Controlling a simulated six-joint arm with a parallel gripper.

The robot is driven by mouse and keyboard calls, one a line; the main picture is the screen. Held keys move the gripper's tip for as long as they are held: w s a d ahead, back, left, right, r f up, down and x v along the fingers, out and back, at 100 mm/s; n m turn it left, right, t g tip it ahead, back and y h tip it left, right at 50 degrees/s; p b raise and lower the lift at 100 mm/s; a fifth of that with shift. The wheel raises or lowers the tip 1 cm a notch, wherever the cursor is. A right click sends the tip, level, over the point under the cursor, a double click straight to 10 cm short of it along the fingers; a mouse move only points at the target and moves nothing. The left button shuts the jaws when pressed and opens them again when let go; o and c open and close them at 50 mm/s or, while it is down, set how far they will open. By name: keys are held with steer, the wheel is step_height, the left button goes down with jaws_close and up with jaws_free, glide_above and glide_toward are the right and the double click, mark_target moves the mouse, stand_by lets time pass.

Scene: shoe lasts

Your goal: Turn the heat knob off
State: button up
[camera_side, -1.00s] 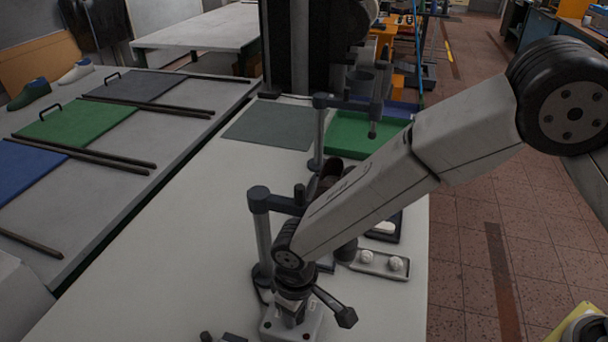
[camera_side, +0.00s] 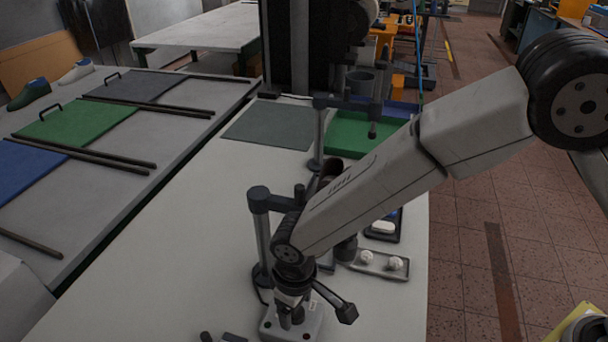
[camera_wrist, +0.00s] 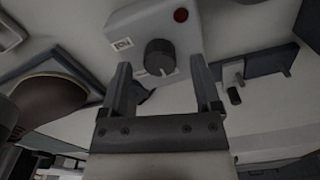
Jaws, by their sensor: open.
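The heat knob (camera_wrist: 160,57) is a dark round dial with a pale pointer mark. It sits on a light grey control box (camera_wrist: 187,42) that has a red light and a small label. In the side view the box (camera_side: 310,323) stands on the white table, and my gripper (camera_side: 292,312) hangs over it, hiding most of the knob. In the wrist view my gripper (camera_wrist: 163,80) is open, its two fingers apart, with the knob showing between and just beyond the fingertips. I cannot tell whether a finger touches it.
A post stand (camera_side: 263,235) rises close behind my gripper. A tray with white round pieces (camera_side: 370,271) lies to the right. A grey mat (camera_side: 270,125) and a green tray (camera_side: 350,138) lie farther back. The table's left part is clear.

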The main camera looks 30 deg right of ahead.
steer(key=shift+r, duration=3.35)
steer(key=shift+s+a+r, duration=0.25)
steer(key=shift+s+a, duration=0.05)
steer(key=shift+a, duration=0.05)
steer(key=s+r+n+y, duration=0.1)
steer(key=s+r+y, duration=0.1)
steer(key=s+r, duration=0.15)
steer(key=s+d+f+m+t+h, duration=0.1)
steer(key=d+m, duration=0.2)
steer(key=d, duration=1.3)
steer(key=s+d+f+m+t+h, duration=0.1)
steer(key=d+m, duration=0.3)
steer(key=d, duration=1.2)
steer(key=shift+t, duration=0.3)
steer(key=shift+s, duration=0.1)
